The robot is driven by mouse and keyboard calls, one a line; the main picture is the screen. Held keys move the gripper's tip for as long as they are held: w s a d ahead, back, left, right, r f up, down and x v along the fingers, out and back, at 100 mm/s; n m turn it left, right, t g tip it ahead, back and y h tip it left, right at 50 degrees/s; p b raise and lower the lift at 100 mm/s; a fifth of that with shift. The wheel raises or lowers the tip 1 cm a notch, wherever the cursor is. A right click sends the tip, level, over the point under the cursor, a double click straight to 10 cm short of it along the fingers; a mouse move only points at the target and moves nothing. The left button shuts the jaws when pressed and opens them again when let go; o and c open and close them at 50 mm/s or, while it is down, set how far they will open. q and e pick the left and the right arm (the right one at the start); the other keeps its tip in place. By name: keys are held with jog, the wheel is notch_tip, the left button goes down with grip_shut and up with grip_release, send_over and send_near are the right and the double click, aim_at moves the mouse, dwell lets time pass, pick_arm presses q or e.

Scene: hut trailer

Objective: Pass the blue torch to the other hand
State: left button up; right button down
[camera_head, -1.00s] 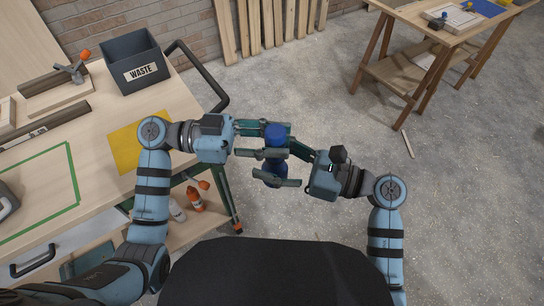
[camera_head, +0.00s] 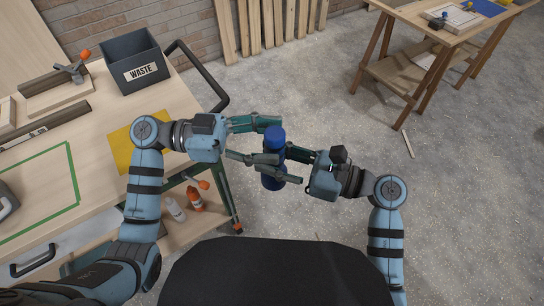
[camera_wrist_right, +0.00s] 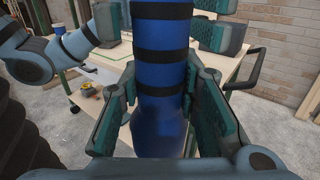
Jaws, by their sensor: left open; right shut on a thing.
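The blue torch (camera_head: 273,147) stands roughly upright in the air between my two grippers, with dark bands around its body. My right gripper (camera_head: 287,165) is shut on its lower part. In the right wrist view the torch (camera_wrist_right: 162,70) sits between the right gripper's green finger pads (camera_wrist_right: 164,110). My left gripper (camera_head: 262,141) is open, coming from the left, with its fingertips close beside the upper part of the torch. The left fingers also show at the top of the right wrist view, on both sides of the torch; whether they touch it I cannot tell.
The workbench (camera_head: 180,105) at left carries a grey WASTE bin (camera_head: 133,72) and a yellow sheet (camera_head: 122,150). Bottles (camera_head: 194,198) stand on its lower shelf. A second table (camera_head: 455,40) is at the far right. The concrete floor beyond my arms is mostly clear.

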pick_arm(q)
jog(key=a, duration=1)
jog(key=w+f+n+t+y, duration=0.25)
jog(key=f+n, duration=0.35)
jog(key=f, duration=0.4)
jog(key=w+f+n+t+y, duration=0.25)
jog(key=f+n, duration=0.25)
jog(key=f, duration=0.6)
jog(key=s+a+f+n+y, duration=0.2)
jog(key=s+f+n+y, duration=0.1)
jog(key=f, duration=0.6)
jog(key=s+a+f+n+y, duration=0.2)
jog(key=s+f+n+y, duration=0.15)
jog(key=f, duration=0.65)
jog(key=s+a+f+n+g+y, duration=0.1)
jog(key=s+a+f+y, duration=0.15)
jog(key=s+f, duration=0.4)
jog(key=s+a+f+n+g+y, duration=0.1)
jog(key=s+a+f+y, duration=0.1)
jog(key=s+a+f, duration=0.35)
jog(key=s+f+y, duration=0.1)
jog(key=s+f, duration=0.1)
jog(key=s, duration=0.8)
jog(key=s+a+f+m+g+y, duration=0.1)
jog(key=s+f, duration=0.2)
jog(key=s, duration=0.6)
jog(key=shift+s+a+f+y, duration=0.25)
jog(key=shift+s+a+y, duration=0.05)
jog(key=shift+s+y, duration=0.1)
jog(key=shift+m, duration=0.25)
